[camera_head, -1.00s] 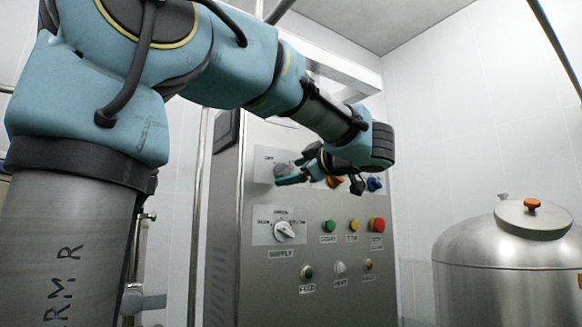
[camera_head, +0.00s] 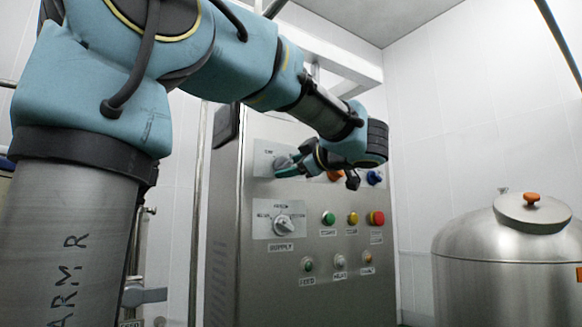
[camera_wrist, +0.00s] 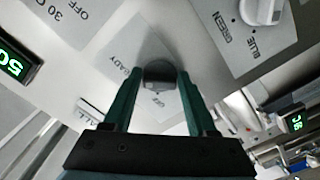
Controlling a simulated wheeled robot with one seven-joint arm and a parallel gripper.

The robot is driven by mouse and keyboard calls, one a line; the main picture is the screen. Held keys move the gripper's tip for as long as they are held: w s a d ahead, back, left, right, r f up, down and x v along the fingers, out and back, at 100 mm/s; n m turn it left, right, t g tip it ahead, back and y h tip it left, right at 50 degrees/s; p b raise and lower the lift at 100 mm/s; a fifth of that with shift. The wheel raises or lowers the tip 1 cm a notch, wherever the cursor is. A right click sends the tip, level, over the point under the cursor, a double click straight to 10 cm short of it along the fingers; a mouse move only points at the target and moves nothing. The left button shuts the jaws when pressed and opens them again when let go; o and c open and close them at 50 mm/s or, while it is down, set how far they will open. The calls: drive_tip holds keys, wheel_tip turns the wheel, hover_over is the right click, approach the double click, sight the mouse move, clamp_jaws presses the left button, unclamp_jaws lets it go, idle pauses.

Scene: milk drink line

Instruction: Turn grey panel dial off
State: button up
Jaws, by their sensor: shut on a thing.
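The grey dial (camera_head: 281,162) sits on a pale plate at the upper left of the steel control panel (camera_head: 330,255). In the wrist view the grey dial (camera_wrist: 160,74) shows dark between the two green fingers. My gripper (camera_head: 287,166) reaches it from the right and is shut on it; it also shows in the wrist view (camera_wrist: 158,80).
An orange knob (camera_head: 333,176) and a blue knob (camera_head: 374,177) are close to my wrist. Below are the white SUPPLY dial (camera_head: 284,224) and green (camera_head: 328,218), yellow (camera_head: 352,218) and red (camera_head: 376,218) buttons. A steel tank (camera_head: 505,265) stands at right.

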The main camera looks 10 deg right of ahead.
drive_tip(key=shift+c, duration=1.3)
drive_tip(key=shift+f+n+b, duration=0.1)
drive_tip(key=shift+n+b, duration=0.3)
drive_tip(key=shift+b, duration=0.1)
drive_tip(key=shift+r+n+b, duration=0.15)
drive_tip(key=shift+n+b, duration=2.6)
drive_tip(key=shift+n, duration=0.1)
drive_tip(key=shift+r+n+b, duration=0.15)
drive_tip(key=shift+n+b, duration=2.65)
drive_tip(key=shift+n, duration=0.1)
drive_tip(key=shift+r+n+b, duration=0.15)
drive_tip(key=shift+n+b, duration=2.6)
drive_tip(key=shift+n, duration=0.1)
drive_tip(key=shift+r, duration=0.1)
clamp_jaws()
drive_tip(key=o, duration=1.3)
unclamp_jaws()
